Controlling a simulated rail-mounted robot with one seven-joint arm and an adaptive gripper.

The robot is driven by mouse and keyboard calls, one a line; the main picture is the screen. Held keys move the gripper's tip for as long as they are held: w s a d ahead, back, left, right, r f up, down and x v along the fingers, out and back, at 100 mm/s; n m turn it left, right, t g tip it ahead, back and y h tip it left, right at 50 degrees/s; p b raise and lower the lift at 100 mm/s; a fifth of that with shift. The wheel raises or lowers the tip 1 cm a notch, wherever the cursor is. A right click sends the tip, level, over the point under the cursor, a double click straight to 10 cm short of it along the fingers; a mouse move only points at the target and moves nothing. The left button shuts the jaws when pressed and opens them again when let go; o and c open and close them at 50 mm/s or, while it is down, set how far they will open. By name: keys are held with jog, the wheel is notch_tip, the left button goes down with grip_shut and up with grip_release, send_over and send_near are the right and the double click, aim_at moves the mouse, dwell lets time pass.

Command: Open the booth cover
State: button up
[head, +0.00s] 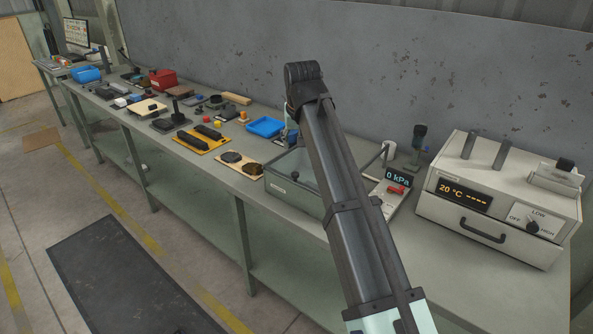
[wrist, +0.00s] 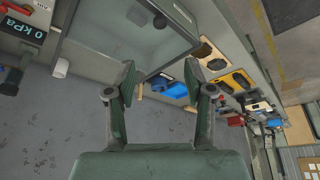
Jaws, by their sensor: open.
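The booth (head: 292,196) is a grey-green box on the bench, partly hidden behind my arm in the head view. Its glass-like cover (head: 290,166) appears lowered over the top. In the head view the gripper is mostly hidden behind my arm.
A pressure display (head: 398,178) reading 0 kPa stands right of the booth. A heater box (head: 495,215) showing 20 °C is farther right. Left of the booth are a wooden board with dark discs (head: 240,162), a blue tray (head: 265,127) and a yellow board (head: 203,140). The wall (head: 400,60) rises behind.

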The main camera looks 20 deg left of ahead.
aim_at(295, 173)
jog(key=p+x, duration=0.2)
jog(key=x, duration=1.4)
jog(key=shift+s+p, duration=0.15)
jog(key=shift+p, duration=0.2)
grip_shut()
